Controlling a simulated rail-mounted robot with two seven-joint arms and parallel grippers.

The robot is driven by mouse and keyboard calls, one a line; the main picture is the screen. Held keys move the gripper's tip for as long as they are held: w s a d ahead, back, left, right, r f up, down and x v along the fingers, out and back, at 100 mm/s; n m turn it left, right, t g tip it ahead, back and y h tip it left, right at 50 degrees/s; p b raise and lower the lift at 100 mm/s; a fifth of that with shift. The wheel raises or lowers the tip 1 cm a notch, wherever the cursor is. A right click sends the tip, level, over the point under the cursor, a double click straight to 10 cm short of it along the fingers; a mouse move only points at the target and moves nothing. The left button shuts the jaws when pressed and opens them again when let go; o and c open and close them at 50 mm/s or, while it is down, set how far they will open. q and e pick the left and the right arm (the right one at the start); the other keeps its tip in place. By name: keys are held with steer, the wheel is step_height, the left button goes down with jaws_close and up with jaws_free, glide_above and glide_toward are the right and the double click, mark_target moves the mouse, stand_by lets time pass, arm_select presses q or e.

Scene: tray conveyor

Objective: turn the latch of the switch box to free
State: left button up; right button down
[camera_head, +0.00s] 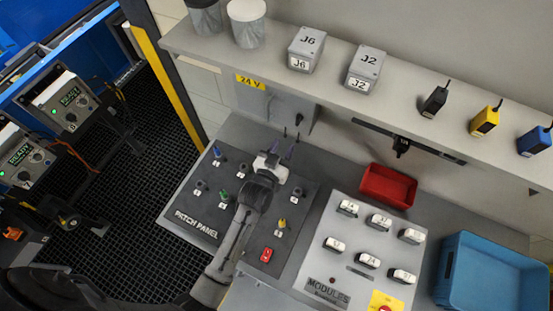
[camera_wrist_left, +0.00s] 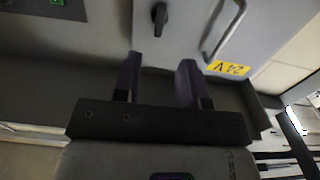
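The grey switch box (camera_head: 291,106) with a yellow 24 V label hangs under the shelf, behind the patch panel. In the left wrist view its front (camera_wrist_left: 190,38) shows a black latch (camera_wrist_left: 158,15) and a metal handle (camera_wrist_left: 226,30). The latch lies near the top edge, just ahead of the fingers. My left gripper (camera_head: 281,147) is open and empty above the back of the patch panel, in front of the box. Its two fingers (camera_wrist_left: 160,65) stand apart, pointing at the box front, and do not appear to touch the latch. My right gripper is not in view.
The patch panel (camera_head: 187,224) with several plugs lies below my left arm. A modules panel (camera_head: 343,268), a red bin (camera_head: 388,186) and a blue crate (camera_head: 495,272) stand to the right. The shelf (camera_head: 405,85) above carries boxes, cups and small devices.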

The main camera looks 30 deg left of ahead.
arm_select(q)
steer(key=s, duration=0.4)
steer(key=shift+s, duration=0.1)
stand_by(0.4)
steer(key=shift+d, duration=0.1)
steer(key=s+d+f+g+h, duration=0.1)
steer(key=s+f+g+h, duration=0.1)
steer(key=s+f+g, duration=0.45)
steer(key=s+a+r+m+g+p, duration=0.1)
steer(key=s+a+r+g+p, duration=0.1)
steer(key=s, duration=0.8)
steer(key=s+a+r+m+g+y+p, duration=0.1)
steer(key=s+a+r+g+p, duration=0.2)
steer(key=s, duration=0.7)
step_height(320, 180, up, 2)
steer(key=g+p, duration=0.2)
steer(key=g, duration=0.1)
steer(key=shift+r+m, duration=0.15)
steer(key=shift+m, duration=0.15)
